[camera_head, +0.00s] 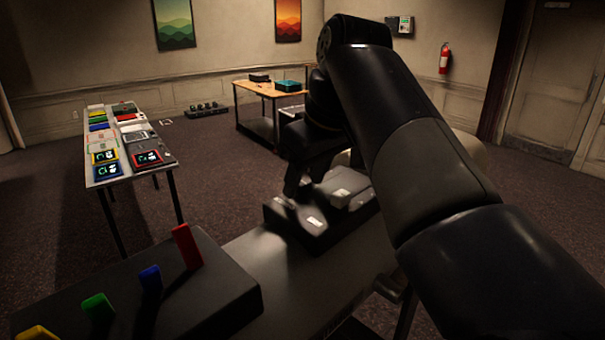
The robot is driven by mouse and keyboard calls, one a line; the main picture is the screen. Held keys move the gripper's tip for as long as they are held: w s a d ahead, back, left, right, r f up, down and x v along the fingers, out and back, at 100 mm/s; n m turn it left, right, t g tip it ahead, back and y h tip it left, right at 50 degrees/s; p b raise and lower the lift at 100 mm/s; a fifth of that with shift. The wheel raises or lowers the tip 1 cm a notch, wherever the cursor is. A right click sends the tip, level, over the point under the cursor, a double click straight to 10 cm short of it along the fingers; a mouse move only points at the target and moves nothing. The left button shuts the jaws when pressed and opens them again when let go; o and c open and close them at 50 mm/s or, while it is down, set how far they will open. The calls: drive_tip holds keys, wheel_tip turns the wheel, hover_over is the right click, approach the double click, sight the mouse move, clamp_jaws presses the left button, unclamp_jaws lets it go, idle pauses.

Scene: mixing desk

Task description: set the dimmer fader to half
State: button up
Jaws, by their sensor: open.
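A dark box (275,222) stands on the grey desk in the middle of the view, with a pale grey block-like knob (350,187) on its top and a small white label (315,221) at its front. It may be the dimmer fader, but I cannot tell for sure. My gripper (298,188) points down over the left part of this box, left of the pale knob. It is open, and its fingers are dark and hard to make out. I see nothing between them. My arm hides the right end of the box. Any slot or scale is too small or hidden to read.
The desk top (290,262) between the boxes is bare. Farther off stand a table of panels (166,150) and a wooden table (258,88).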

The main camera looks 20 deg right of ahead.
clamp_jaws()
idle(0.5)
